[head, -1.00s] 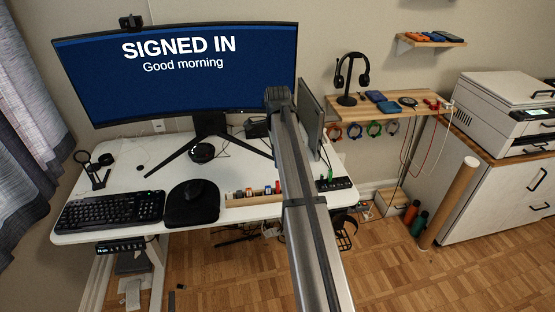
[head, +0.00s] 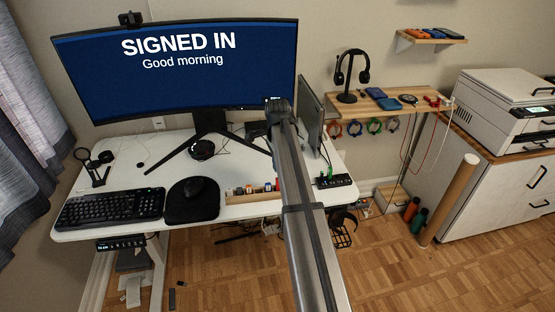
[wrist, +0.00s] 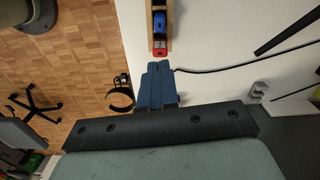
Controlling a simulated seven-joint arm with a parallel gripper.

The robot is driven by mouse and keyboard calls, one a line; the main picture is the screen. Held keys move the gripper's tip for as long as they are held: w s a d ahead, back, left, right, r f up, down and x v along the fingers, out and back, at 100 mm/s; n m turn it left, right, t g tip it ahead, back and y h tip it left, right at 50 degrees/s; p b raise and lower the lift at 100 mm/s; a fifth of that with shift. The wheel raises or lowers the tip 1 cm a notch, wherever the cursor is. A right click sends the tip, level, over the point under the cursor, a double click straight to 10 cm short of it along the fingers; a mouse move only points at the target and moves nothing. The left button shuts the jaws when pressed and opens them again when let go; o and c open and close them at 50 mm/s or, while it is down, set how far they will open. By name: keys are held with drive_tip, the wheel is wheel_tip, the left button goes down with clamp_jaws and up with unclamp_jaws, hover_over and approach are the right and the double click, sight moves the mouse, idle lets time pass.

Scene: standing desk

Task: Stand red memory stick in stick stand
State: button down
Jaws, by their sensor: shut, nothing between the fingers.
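The wooden stick stand (head: 240,198) lies along the front edge of the white desk and holds several coloured sticks. The red memory stick (head: 277,184) shows upright at its right end, beside my arm. In the wrist view the red stick (wrist: 160,47) sits at the near end of the stand (wrist: 148,25), with a blue stick (wrist: 160,20) behind it. How deep it sits cannot be told. My gripper (wrist: 156,66) is shut and empty, its fingertips just short of the red stick, with a small gap in the picture. The head view hides my gripper behind my arm.
A mouse (head: 195,187) on its black pad and a keyboard (head: 110,208) are left of the stand. A black hub (head: 333,181) is to its right. The monitor (head: 180,70) and its splayed legs stand behind. A dark cable (wrist: 235,66) runs across the desk near my fingers.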

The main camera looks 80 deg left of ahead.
drive_tip(key=shift+f, duration=1.85)
drive_tip(key=shift+f, duration=0.4)
drive_tip(key=shift+r, duration=0.1)
wheel_tip(320, 180, up, 16)
drive_tip(key=shift+r, duration=0.2)
wheel_tip(320, 180, down, 16)
drive_tip(key=shift+r, duration=0.1)
idle(1.0)
drive_tip(key=shift+f, duration=0.4)
idle(0.4)
wheel_tip(320, 180, up, 17)
drive_tip(key=shift+f, duration=0.2)
idle(0.9)
